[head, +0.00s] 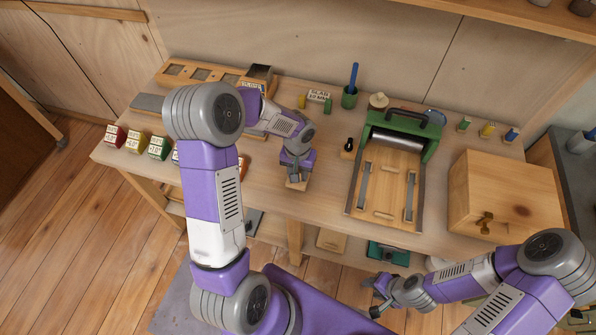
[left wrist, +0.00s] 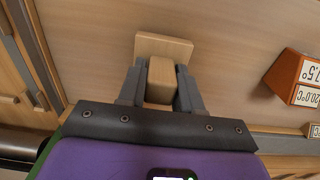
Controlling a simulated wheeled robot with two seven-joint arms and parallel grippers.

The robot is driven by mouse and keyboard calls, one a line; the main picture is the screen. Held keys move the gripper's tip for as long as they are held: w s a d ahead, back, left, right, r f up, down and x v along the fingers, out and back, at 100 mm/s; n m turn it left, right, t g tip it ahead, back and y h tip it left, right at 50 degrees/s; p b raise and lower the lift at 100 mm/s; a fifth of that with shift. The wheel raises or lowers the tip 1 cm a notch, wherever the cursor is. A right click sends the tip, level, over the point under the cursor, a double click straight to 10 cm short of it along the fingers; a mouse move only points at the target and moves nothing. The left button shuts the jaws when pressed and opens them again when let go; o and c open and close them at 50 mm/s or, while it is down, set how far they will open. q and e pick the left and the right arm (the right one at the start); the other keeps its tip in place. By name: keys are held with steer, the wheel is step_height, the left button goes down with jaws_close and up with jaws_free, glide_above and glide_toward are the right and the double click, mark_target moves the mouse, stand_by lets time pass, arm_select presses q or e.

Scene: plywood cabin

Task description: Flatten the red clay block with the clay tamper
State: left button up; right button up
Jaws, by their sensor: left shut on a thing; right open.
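My left gripper (head: 298,168) is shut on the upright handle of a pale wooden clay tamper (head: 297,185), over the middle of the table. In the left wrist view the tamper's square plate (left wrist: 150,46) lies beyond the fingers (left wrist: 160,92); I cannot tell whether it touches the table. A red block with white labels (head: 115,136) stands at the table's left end; I cannot tell whether it is the clay block. An orange labelled block (left wrist: 292,75) shows at right in the wrist view. My right gripper (head: 378,296) is open and empty, low in front of the table.
A green-framed roller press (head: 431,150) stands right of the tamper, with a wooden box (head: 505,192) further right. Yellow and green labelled blocks (head: 158,146) stand near the red one. A green cup (head: 349,97) is at the back. My left arm hides part of the table.

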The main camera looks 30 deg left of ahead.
arm_select(q)
steer(key=shift+r+p, duration=2.9)
steer(key=shift+r, duration=1.2)
steer(key=shift+f, duration=0.1)
